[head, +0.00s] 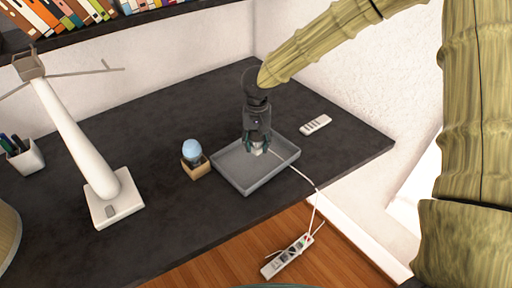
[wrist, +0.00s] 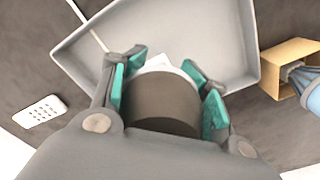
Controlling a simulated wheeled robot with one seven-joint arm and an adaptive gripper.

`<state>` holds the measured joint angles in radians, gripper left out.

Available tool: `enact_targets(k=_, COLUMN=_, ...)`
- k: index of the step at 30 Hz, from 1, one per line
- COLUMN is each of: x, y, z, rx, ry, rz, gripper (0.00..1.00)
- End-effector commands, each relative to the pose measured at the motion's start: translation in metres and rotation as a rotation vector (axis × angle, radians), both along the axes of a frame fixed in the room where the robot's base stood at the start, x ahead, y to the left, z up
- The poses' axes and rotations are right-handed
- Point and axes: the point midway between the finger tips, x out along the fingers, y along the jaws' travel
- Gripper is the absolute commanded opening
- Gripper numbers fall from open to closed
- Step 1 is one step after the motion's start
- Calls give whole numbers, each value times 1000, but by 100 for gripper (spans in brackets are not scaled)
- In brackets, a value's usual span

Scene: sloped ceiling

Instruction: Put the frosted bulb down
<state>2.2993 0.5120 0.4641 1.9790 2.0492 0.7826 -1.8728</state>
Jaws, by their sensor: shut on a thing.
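My gripper (head: 256,145) points down over the grey tray (head: 243,185), its teal fingertips shut on a small white thing, the frosted bulb (head: 258,151). In the wrist view, my gripper (wrist: 168,88) shows teal pads on both sides of the bulb (wrist: 160,63); a dark round part hides most of it. The bulb is inside the tray's outline; I cannot tell whether it touches the tray floor. The tray also shows in the wrist view (wrist: 235,70). A pale blue bulb (head: 192,150) stands in a small tan box (head: 197,171) left of the tray.
A white remote (head: 315,125) lies right of the tray. A white cord runs from the tray area to a power strip (head: 287,257) below the desk edge. A white lamp (head: 75,135) stands at the left. Dark desk (head: 160,125) is bare behind the tray.

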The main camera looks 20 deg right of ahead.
Motion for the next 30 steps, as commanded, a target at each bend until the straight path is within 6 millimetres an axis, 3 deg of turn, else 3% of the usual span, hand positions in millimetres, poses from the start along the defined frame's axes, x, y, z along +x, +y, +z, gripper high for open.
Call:
enact_targets(k=4, x=11, y=0, z=-2, rx=-1, ry=0, rz=0, gripper=20)
enact_targets(k=13, x=9, y=0, z=-34, rx=-2, ry=2, rz=0, gripper=20)
enact_targets(k=27, x=9, y=0, z=-39, rx=0, ry=1, rz=1, gripper=20)
enact_targets(k=28, x=9, y=0, z=-39, rx=0, ry=1, rz=1, gripper=44)
enact_targets(k=30, x=9, y=0, z=-39, rx=0, ry=0, rz=1, gripper=57)
